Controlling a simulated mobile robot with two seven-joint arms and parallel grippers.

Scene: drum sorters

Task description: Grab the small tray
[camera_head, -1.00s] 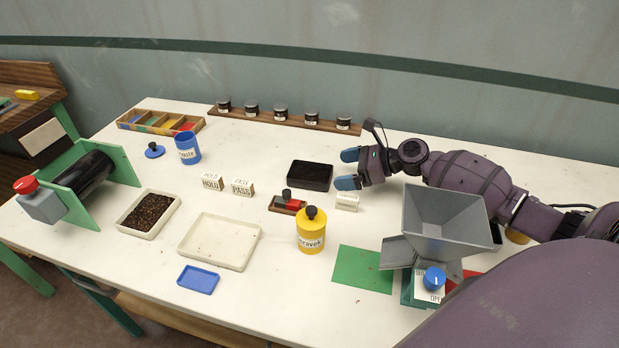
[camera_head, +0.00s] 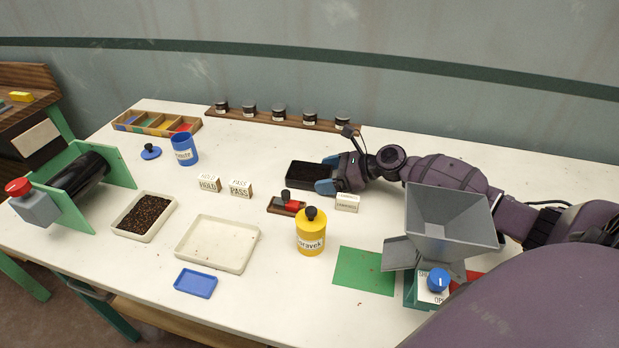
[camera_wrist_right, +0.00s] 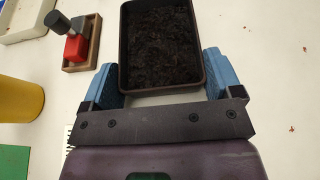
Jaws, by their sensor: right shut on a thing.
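A small black rectangular tray (camera_head: 312,166) filled with dark granular material sits on the white table right of the middle. My right gripper (camera_head: 326,179) comes from the right and is shut on the tray's near-right end. In the right wrist view, the blue fingers lie along both long sides of the black tray (camera_wrist_right: 124,62), at the end closest to the wrist. The tray looks level; I cannot tell whether it is off the table. A small empty blue tray (camera_head: 195,282) lies at the table's front edge. My left gripper is not in view.
A white block (camera_head: 347,203), a red stamp (camera_head: 290,205) and a yellow bottle (camera_head: 311,235) stand in front of the black tray. A grey hopper (camera_head: 447,222) is to the right. A rack of jars (camera_head: 290,118) is behind. A cream tray (camera_head: 218,244) lies left.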

